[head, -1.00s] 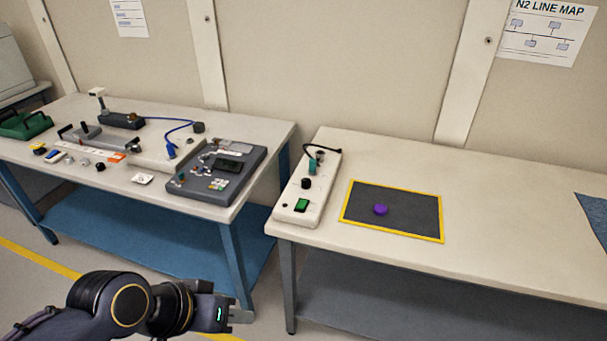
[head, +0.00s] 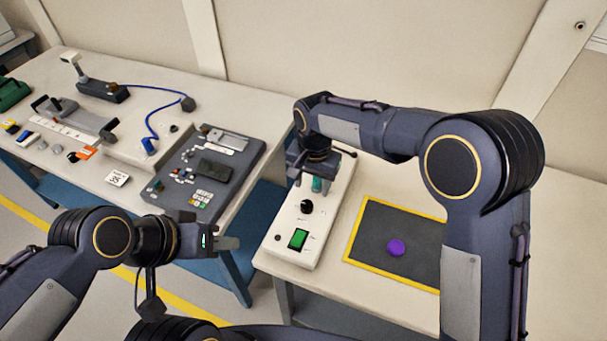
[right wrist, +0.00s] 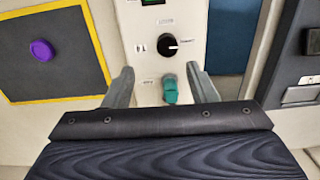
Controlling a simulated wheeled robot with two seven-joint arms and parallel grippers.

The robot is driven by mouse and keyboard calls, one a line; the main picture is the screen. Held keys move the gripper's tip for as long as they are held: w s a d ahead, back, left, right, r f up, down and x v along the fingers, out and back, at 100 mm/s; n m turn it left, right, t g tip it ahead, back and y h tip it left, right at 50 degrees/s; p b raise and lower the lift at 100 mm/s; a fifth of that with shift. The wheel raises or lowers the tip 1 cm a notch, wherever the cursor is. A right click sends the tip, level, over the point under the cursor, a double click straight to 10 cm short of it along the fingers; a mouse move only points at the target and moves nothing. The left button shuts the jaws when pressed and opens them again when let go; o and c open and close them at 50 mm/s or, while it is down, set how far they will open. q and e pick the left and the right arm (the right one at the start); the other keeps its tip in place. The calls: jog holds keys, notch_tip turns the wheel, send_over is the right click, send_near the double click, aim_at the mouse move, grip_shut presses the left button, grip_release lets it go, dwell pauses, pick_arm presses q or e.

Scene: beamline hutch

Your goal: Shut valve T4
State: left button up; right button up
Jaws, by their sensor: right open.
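A pale panel box (head: 277,246) on the right-hand table carries a green switch (head: 298,238), a black knob (head: 307,206) and a teal handle (head: 318,184). In the right wrist view the teal handle (right wrist: 170,90) stands between the two fingers of my right gripper (right wrist: 161,78), which is open with gaps on both sides. Small labels on the panel (right wrist: 130,15) are too small to read surely, so I cannot tell which part is T4. My left gripper (head: 232,242) is in front of the left table, away from the panel; its finger gap is unclear.
A dark mat (head: 380,228) with a yellow border lies right of the panel, with a purple disc (head: 397,248) on it. A dark instrument board (head: 228,150) is on the left table, with a blue cable (head: 152,122) and several tools behind. A gap separates the two tables.

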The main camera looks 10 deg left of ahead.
aim_at(307, 204)
jog(key=shift+w+a+f, duration=0.25)
jog(key=shift+a+f, duration=0.15)
jog(key=shift+a, duration=0.2)
jog(key=shift+a+f, duration=0.1)
jog(key=shift+f, duration=0.2)
jog(key=shift+f+p, duration=0.7)
jog(key=shift+f, duration=2.9)
jog(key=c, duration=1)
